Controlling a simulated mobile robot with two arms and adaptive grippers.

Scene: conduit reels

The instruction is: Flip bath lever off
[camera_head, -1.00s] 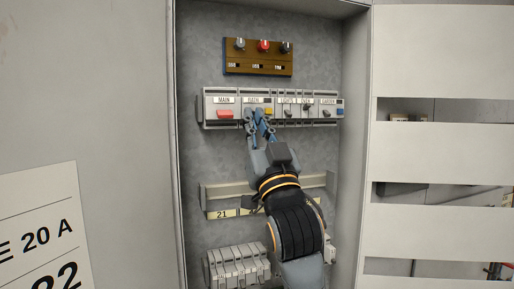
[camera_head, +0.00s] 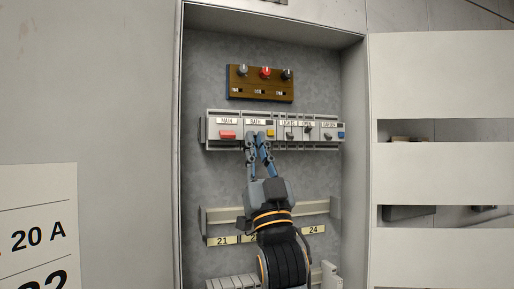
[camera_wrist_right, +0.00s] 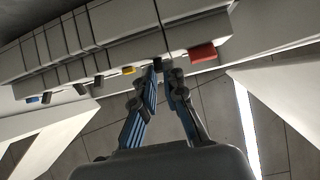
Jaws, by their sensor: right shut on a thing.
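The bath breaker (camera_head: 256,122), labelled BATH, is in the upper row of the open cabinet, right of the MAIN breaker with its red lever (camera_head: 228,135). My right gripper (camera_head: 257,142) reaches up from below, its blue-padded fingertips at the bath breaker. In the right wrist view, the right gripper (camera_wrist_right: 161,74) is shut on the small dark bath lever (camera_wrist_right: 157,64), which is partly hidden between the fingertips. In the head view the fingers hide the lever, so I cannot tell its exact position. My left gripper is not in view.
The LIGHTS, OVEN and GARDEN breakers (camera_head: 327,132) continue to the right. A wooden panel (camera_head: 259,90) with three knobs is above. A lower rail (camera_head: 313,212) lies behind my arm. The cabinet side walls stand left and right.

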